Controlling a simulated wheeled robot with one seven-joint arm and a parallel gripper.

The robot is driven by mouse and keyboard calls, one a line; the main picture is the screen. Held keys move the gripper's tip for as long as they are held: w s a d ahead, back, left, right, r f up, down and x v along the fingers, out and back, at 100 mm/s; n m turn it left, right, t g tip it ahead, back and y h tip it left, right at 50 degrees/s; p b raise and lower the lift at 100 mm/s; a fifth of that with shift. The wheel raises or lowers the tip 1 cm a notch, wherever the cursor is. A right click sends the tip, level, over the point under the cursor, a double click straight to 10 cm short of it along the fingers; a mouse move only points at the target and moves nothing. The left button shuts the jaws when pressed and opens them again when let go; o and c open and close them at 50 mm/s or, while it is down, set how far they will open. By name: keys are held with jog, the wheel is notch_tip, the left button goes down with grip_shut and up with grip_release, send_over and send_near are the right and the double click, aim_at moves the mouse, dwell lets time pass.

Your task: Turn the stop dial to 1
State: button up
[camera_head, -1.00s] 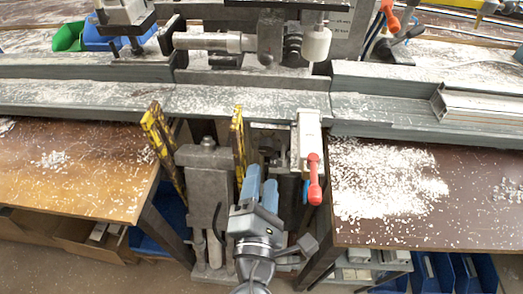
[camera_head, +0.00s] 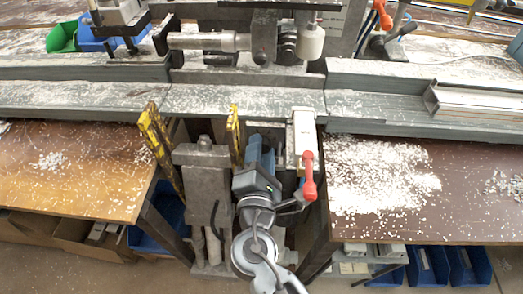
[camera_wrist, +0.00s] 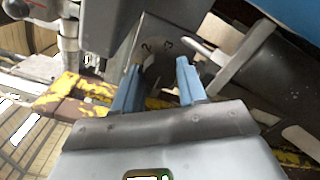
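The stop dial (camera_wrist: 158,66) shows in the wrist view as a dark face with the numbers 2 and 3 beyond my fingertips. Its 1 and its setting cannot be made out. My gripper (camera_wrist: 157,66) has two blue fingers standing apart, with part of the dial face visible between them. I cannot tell whether they touch it. In the head view my gripper (camera_head: 262,150) is under the front edge of the bench, between a yellow bar and a white block, and it hides the dial.
A red-handled lever (camera_head: 309,178) stands close to the right of my gripper. A worn yellow bar (camera_head: 235,135) and a grey metal block (camera_head: 203,165) are on its left. The steel rail (camera_head: 240,100) runs across behind. Brown tables with white chips flank the gap.

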jog(key=c, duration=0.6)
jog(key=shift+f+m+b, duration=0.1)
jog(key=shift+m+b, duration=0.3)
jog(key=shift+b, duration=0.1)
jog(key=shift+m+b, duration=5.5)
jog(key=shift+b, duration=0.15)
jog(key=o, duration=0.8)
